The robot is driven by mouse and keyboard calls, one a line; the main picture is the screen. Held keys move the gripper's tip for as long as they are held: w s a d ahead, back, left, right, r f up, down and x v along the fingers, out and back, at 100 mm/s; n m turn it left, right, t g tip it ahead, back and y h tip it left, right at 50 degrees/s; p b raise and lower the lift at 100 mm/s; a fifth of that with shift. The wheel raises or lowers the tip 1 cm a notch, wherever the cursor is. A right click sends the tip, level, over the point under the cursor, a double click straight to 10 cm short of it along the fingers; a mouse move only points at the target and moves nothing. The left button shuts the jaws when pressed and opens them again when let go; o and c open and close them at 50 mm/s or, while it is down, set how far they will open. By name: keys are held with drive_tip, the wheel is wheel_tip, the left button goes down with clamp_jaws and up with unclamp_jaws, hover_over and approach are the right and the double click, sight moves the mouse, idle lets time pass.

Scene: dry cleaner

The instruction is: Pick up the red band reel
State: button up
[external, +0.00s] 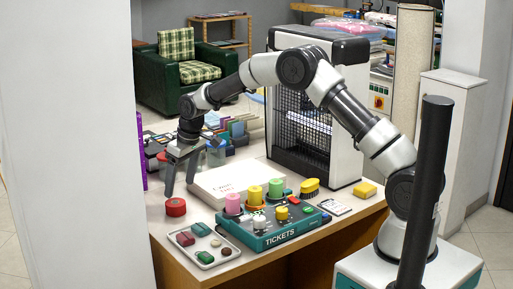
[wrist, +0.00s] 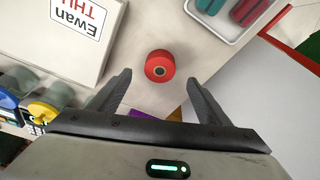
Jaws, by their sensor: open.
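The red band reel (external: 176,207) is a short red cylinder near the left end of the counter, in front of the white box. My gripper (external: 178,193) points down, a little above the counter and beside the reel. In the wrist view my gripper (wrist: 158,82) has its two dark fingers wide apart, with nothing held between them.
A white box (external: 223,182) with a label lies right of the reel. A white tray (external: 207,259) with several small items sits in front. A teal tickets box (external: 268,237) bears several colored reels. A tall black and white cabinet (external: 348,115) stands behind. Bare counter surrounds the reel.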

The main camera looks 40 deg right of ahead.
sight(176, 202)
drive_tip(key=x, duration=0.6)
drive_tip(key=shift+w+a+f+b, duration=0.1)
drive_tip(key=shift+w+f+b, duration=0.2)
drive_tip(key=shift+b, duration=0.1)
